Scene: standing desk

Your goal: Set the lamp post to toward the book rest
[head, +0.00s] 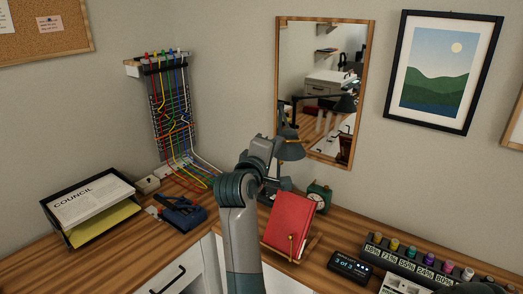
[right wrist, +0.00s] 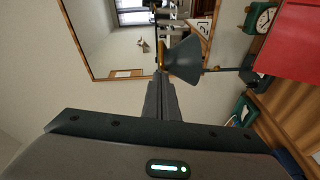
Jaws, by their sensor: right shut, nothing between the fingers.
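The dark grey desk lamp stands behind my right arm in the head view, its shade (head: 291,151) in front of the mirror's lower left. The arm hides much of its post and base. The shade (right wrist: 184,60) also shows in the right wrist view, with a thin lamp arm running right from it. My right gripper (head: 262,150) is shut and empty. In the right wrist view its fingertips (right wrist: 160,76) are at the shade's edge; I cannot tell whether they touch. The book rest (head: 272,250) holds a red book (head: 291,222), right of my arm. My left gripper is not in view.
A green clock (head: 319,197) stands behind the book. A mirror (head: 368,60) hangs behind the lamp. A small display box (head: 350,266) and a row of colored knobs (head: 427,258) are at the right. A paper tray (head: 68,232) and cable rack (head: 158,100) are at the left.

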